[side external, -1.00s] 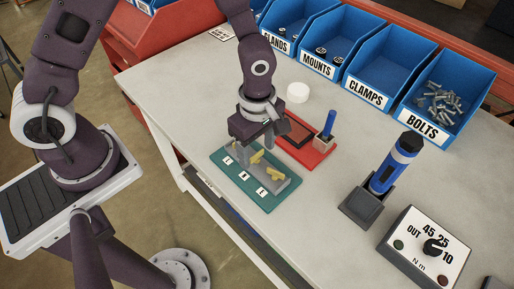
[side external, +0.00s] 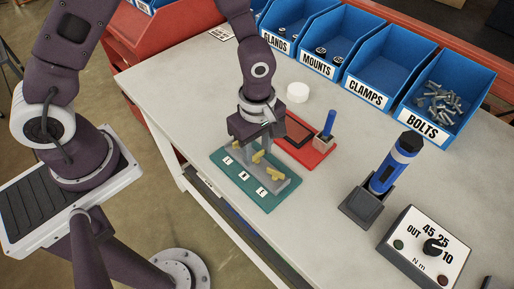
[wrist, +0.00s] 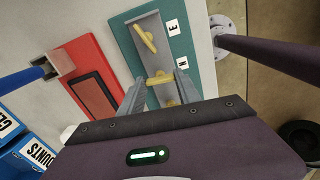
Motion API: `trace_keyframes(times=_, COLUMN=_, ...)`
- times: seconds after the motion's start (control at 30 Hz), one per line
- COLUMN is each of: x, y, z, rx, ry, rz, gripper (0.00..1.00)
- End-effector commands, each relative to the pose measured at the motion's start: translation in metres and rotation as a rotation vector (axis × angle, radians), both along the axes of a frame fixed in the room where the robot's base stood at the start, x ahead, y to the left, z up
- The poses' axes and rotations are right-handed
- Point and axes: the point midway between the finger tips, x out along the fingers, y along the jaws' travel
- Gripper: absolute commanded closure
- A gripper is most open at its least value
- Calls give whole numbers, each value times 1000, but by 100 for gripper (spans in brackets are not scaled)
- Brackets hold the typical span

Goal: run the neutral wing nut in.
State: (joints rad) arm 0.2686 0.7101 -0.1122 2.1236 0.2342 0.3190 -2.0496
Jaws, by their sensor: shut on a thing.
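A teal board (side external: 270,202) on the bench carries a grey block (side external: 281,185) with yellow wing nuts and white letter labels. My gripper (wrist: 162,72) points down over the block, its fingers on either side of the middle wing nut (wrist: 160,78), by the label that looks like N (wrist: 181,62). It is shut on this neutral wing nut, which also shows below the gripper in the side view (side external: 257,157). Another wing nut (wrist: 145,38) is by the E label (wrist: 173,27). The third wing nut (wrist: 172,103) is partly hidden by my gripper.
A red tray (side external: 314,150) with a blue-handled tool (side external: 328,123) lies just behind the board. A blue driver (side external: 394,165) stands in a dark holder, beside a dial box (side external: 425,250). Blue bins (side external: 385,70) line the back.

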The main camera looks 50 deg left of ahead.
Motion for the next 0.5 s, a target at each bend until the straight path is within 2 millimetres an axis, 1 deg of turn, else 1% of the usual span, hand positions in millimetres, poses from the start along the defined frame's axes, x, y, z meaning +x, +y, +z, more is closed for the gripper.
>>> trace_keyframes(times=0.17, x=0, y=1, z=0, rx=1, ry=-1, rz=-133, gripper=100)
trace_keyframes(times=0.5, x=1, y=0, z=1, rx=1, ry=-2, rz=-455, gripper=100)
